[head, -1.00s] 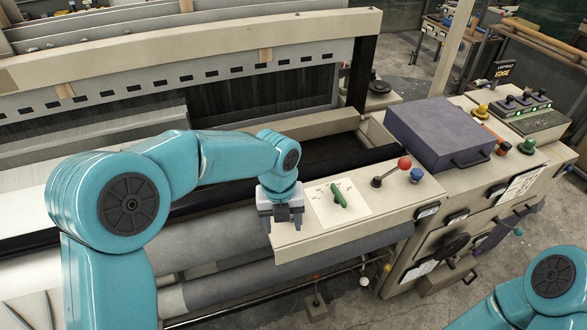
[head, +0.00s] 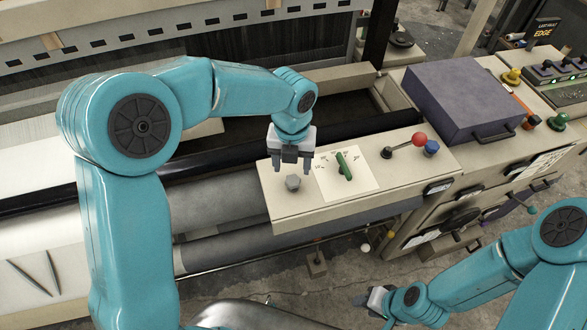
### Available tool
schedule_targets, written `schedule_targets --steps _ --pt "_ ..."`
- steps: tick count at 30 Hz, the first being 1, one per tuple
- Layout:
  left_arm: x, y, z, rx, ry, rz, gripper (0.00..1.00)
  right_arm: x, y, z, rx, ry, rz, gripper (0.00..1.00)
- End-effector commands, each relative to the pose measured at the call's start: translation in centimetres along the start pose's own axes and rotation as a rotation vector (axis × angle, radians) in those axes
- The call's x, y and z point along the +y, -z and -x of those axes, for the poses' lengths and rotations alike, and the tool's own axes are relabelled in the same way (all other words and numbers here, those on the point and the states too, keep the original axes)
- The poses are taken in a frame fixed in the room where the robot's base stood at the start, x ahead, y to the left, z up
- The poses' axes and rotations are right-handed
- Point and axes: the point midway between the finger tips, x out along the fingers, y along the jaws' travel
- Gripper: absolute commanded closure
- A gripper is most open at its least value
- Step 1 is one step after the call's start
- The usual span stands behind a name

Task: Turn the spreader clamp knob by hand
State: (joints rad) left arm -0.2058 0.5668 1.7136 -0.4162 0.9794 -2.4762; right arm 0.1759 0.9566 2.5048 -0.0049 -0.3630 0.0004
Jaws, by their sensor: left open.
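A grey faceted knob (head: 293,182) sits on the left part of the beige panel (head: 290,213). A green handle (head: 344,167) stands on a white marked plate (head: 362,183) to its right; I cannot tell from labels which one is the spreader clamp knob. My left gripper (head: 291,168) is open and empty, pointing down just behind and above the grey knob, with its fingers apart from it in the picture. My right gripper (head: 368,300) is low in the picture, off the panel's front; its jaws are too small to read.
A red-tipped lever (head: 419,140) and a blue knob (head: 431,149) stand farther right on the panel. A purple-grey box (head: 462,100) lies behind them. Dark rollers (head: 215,200) run left of the panel. Floor shows in front.

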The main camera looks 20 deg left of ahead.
Motion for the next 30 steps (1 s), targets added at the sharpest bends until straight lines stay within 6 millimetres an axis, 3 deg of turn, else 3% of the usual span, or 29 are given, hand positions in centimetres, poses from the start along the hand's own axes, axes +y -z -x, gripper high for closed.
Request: schedule_targets --steps 1,11,25,26,29,30 --pt "0.0 0.0 -1.2 0.000 0.000 0.000 0.40 0.3 0.0 -0.9 -0.001 0.000 0.000 0.57" --pt "-0.1 -0.2 -5.4 -0.001 0.000 0.001 0.40 1.5 0.1 -4.2 -0.001 0.000 0.000 0.57" --pt "0.0 -0.6 -5.1 -0.002 0.001 0.001 0.40 1.3 0.0 -3.6 -0.001 0.000 0.000 0.57" --pt "0.0 -0.6 -5.1 -0.002 0.001 0.001 0.44 1.3 0.0 -3.6 -0.001 0.000 0.000 0.57" --pt "0.0 -0.6 -5.1 -0.002 0.001 0.001 0.76 1.3 0.0 -3.6 -0.001 0.000 0.000 0.57" --pt "0.0 -0.6 -5.1 -0.002 0.000 0.001 0.81 1.3 0.0 -3.6 -0.001 0.000 0.000 0.57"
